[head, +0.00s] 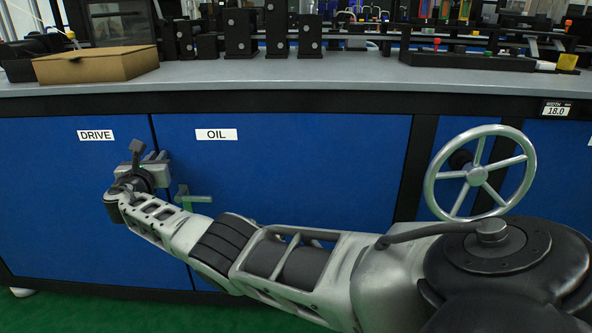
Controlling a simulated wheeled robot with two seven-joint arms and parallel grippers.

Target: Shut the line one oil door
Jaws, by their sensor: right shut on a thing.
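The oil door (300,175) is a wide blue panel in the cabinet front with a white OIL label (216,134). It looks about flush with the front, with a dark gap along its left edge; a slight opening is hard to tell. A green-grey lever handle (191,198) shows low near that edge. My right arm reaches across from the right, and my right gripper (158,172) is at the gap by the handle. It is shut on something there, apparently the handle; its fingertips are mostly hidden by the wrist. My left gripper is out of view.
The blue drive door (60,200) is left of the gap. A silver handwheel (480,172) stands out at the right, close to my arm. The grey counter (330,77) above carries a cardboard box (95,66) and black machine parts. Green floor shows at the bottom.

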